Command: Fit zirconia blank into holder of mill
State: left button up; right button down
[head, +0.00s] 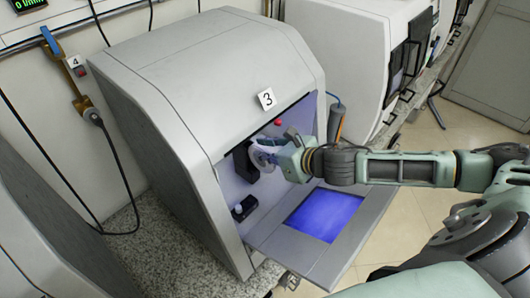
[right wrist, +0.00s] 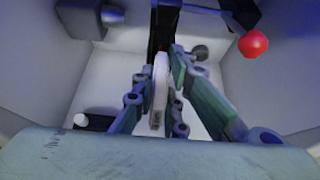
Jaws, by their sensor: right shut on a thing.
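The white zirconia blank (head: 261,158) is a disc inside the open front of the mill (head: 165,90) marked 3. It shows edge-on as a white slab in the right wrist view (right wrist: 159,92). My right gripper (head: 277,150) is shut on it, with green-grey fingers on both sides (right wrist: 156,90). The black holder (head: 244,166) is on the mill's inner wall, right beside the blank's far edge. In the right wrist view the blank's far end points at the dark holder (right wrist: 163,28); I cannot tell whether it is seated. My left gripper is out of view.
The mill's door (head: 355,235), with a blue-lit window, is folded down below my right arm. A red knob (right wrist: 253,43) and a small black fixture with a white knob (head: 243,208) are inside the chamber. Another white machine (head: 345,60) stands behind.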

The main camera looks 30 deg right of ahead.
aim_at(252, 150)
jog(key=shift+r+x, duration=0.15)
jog(key=shift+x, duration=0.6)
jog(key=shift+r+x, duration=0.15)
jog(key=shift+x, duration=0.55)
jog(key=c, duration=1.7)
grip_release()
jog(key=shift+w+a, duration=0.1)
jog(key=shift+w, duration=0.05)
jog(key=shift+f, duration=0.15)
jog(key=shift+v, duration=5.95)
